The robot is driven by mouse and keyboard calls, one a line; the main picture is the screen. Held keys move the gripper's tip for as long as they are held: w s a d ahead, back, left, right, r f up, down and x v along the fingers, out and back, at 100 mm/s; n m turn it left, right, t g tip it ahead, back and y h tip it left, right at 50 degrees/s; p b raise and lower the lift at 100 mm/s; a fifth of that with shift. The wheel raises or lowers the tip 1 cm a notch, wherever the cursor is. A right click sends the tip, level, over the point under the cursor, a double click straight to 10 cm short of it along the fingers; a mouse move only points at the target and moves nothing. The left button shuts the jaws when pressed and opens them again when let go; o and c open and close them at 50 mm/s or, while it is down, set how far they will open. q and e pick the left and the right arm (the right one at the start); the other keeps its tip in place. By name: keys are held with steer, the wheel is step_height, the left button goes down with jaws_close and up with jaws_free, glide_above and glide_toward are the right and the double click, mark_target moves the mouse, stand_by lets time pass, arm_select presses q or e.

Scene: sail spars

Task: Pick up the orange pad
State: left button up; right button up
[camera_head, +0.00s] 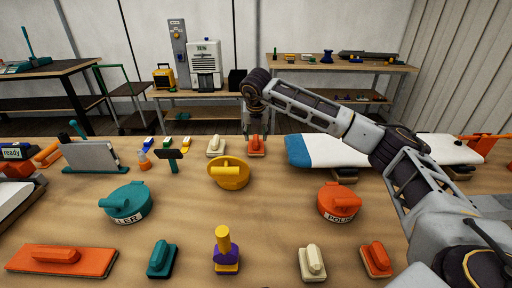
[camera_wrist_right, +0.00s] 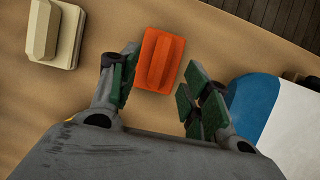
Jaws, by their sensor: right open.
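An orange pad (camera_head: 256,147) with a raised grip lies at the back of the bench, beside a cream pad (camera_head: 215,146). My right gripper (camera_head: 256,124) is above this orange pad, fingers pointing down. In the right wrist view the orange pad (camera_wrist_right: 160,60) lies just beyond and between the open green-lined fingers of my right gripper (camera_wrist_right: 160,85), and nothing is held. Another small orange pad (camera_head: 376,260) lies at the front right, and a long orange pad (camera_head: 62,261) at the front left. My left gripper is not in view.
A blue and white board (camera_head: 320,151) lies close right of the back orange pad. A yellow round item (camera_head: 230,173) sits in front. Teal (camera_head: 127,202) and orange (camera_head: 338,202) round items stand mid-bench. A cream pad (camera_wrist_right: 55,35) is left in the wrist view.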

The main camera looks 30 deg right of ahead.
mark_target(256, 138)
steer(key=x, duration=0.3)
steer(key=shift+w, duration=0.1)
steer(key=shift+w+d+f, duration=0.2)
steer(key=shift+f, duration=0.25)
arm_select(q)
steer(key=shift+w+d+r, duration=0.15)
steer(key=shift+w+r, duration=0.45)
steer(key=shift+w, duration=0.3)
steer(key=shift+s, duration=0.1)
arm_select(e)
steer(key=shift+c, duration=0.3)
steer(key=c, duration=0.7)
steer(key=shift+c, duration=1.4)
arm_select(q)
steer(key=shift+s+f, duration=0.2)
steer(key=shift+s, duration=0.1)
arm_select(e)
jaws_close()
